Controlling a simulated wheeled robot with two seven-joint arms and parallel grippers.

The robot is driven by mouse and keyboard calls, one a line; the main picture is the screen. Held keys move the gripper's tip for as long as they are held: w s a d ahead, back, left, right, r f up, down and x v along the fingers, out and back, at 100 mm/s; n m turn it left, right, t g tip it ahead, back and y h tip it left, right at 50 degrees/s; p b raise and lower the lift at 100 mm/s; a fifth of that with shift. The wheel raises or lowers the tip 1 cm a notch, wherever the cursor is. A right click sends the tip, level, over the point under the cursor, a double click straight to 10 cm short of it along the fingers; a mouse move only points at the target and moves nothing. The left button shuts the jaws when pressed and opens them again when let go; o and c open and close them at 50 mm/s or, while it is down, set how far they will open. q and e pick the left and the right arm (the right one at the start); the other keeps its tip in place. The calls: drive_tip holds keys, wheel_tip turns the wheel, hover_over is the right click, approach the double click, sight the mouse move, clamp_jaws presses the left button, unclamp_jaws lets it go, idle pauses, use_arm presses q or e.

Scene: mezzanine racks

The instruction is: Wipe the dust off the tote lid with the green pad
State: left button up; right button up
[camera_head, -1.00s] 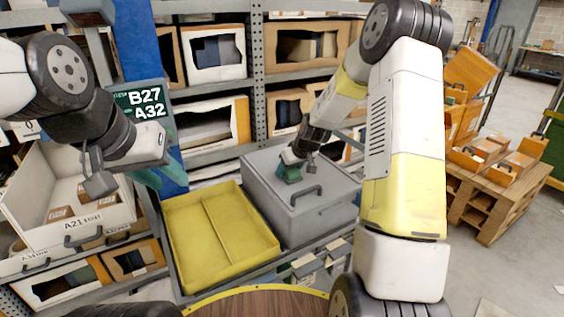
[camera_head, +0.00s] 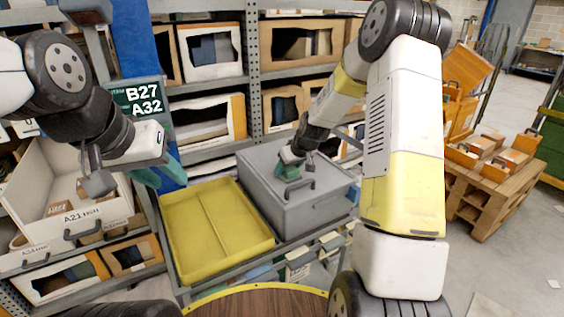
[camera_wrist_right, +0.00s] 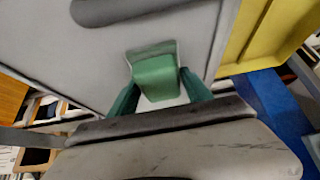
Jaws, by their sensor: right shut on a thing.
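The grey tote (camera_head: 300,215) stands on the rack shelf, its flat lid (camera_head: 262,163) facing up and a dark handle (camera_head: 299,190) at the front. My right gripper (camera_head: 289,168) is over the lid, shut on the green pad (camera_head: 286,172). In the right wrist view, the pad (camera_wrist_right: 155,75) sits between my two teal fingers, low against the grey lid (camera_wrist_right: 75,55). I cannot tell pressed contact from a tiny gap. No distinct dust shows on the visible lid. My left gripper (camera_head: 163,178) hangs empty at the left, its teal fingers apart.
A yellow divided tray (camera_head: 215,230) sits directly left of the tote. A white bin (camera_head: 75,205) is pulled out at the far left. Shelves with boxes (camera_head: 210,52) rise behind. A wooden pallet with orange boxes (camera_head: 490,190) stands on the floor at right.

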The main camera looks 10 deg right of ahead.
wheel_tip(320, 180, up, 8)
drive_tip(key=shift+f, duration=0.15)
drive_tip(key=shift+r, duration=0.2)
drive_tip(key=shift+s, duration=0.1)
idle(0.7)
